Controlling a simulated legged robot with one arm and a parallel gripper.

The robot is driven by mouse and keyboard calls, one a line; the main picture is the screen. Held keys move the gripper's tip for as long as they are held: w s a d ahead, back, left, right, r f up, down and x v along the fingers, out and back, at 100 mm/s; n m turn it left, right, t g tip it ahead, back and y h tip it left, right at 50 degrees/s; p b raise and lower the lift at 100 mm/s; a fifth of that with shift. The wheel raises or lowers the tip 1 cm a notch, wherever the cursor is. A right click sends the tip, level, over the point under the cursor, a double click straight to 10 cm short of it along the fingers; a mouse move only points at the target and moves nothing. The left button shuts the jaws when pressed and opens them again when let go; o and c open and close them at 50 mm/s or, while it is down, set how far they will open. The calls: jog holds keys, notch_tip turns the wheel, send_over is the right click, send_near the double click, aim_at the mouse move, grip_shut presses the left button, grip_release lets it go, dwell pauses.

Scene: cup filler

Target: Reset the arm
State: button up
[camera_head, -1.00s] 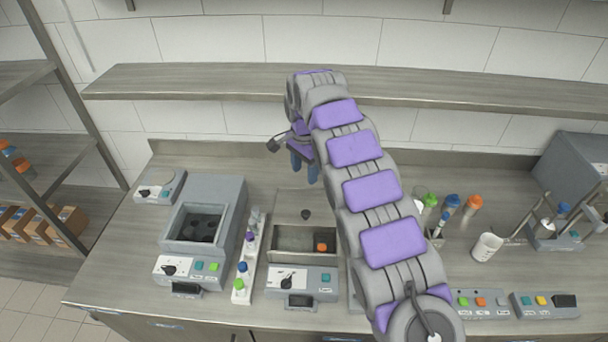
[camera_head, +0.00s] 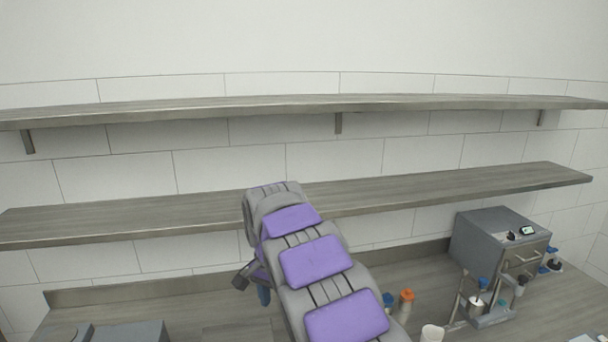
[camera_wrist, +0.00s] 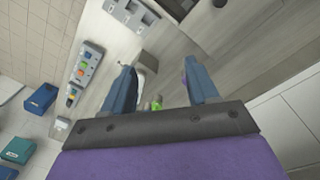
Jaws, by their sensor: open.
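My arm, grey with purple pads, reaches up from the bottom of the head view and bends over at its top near the lower shelf. My gripper (camera_head: 263,294) hangs below that bend on the left side, only its blue fingers partly showing. In the wrist view my gripper (camera_wrist: 161,74) has its two blue fingers spread wide apart, with nothing held between them. A small green thing and a pale object show beyond the fingers on the worktop, too small to make out well.
Two long shelves, an upper (camera_head: 330,104) and a lower (camera_head: 440,187), cross the wall. A grey box device (camera_head: 483,246), orange-capped bottle (camera_head: 406,303) and white cup (camera_head: 432,334) stand on the worktop at right. The wrist view shows a button panel (camera_wrist: 86,68) and blue bin (camera_wrist: 40,99).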

jog(key=s+d+r+n+b, duration=0.2)
jog(key=s+d, duration=1.3)
jog(key=s, duration=0.1)
jog(key=s+d+f+n+b, duration=0.1)
jog(key=s+d+f, duration=0.2)
jog(key=s, duration=0.9)
jog(key=s+d+f+n+g+b, duration=0.1)
jog(key=s+f, duration=0.4)
jog(key=s, duration=0.7)
jog(key=shift+d+n+g+y, duration=0.3)
jog(key=shift+d+n+y, duration=0.1)
jog(key=shift+d+n, duration=0.45)
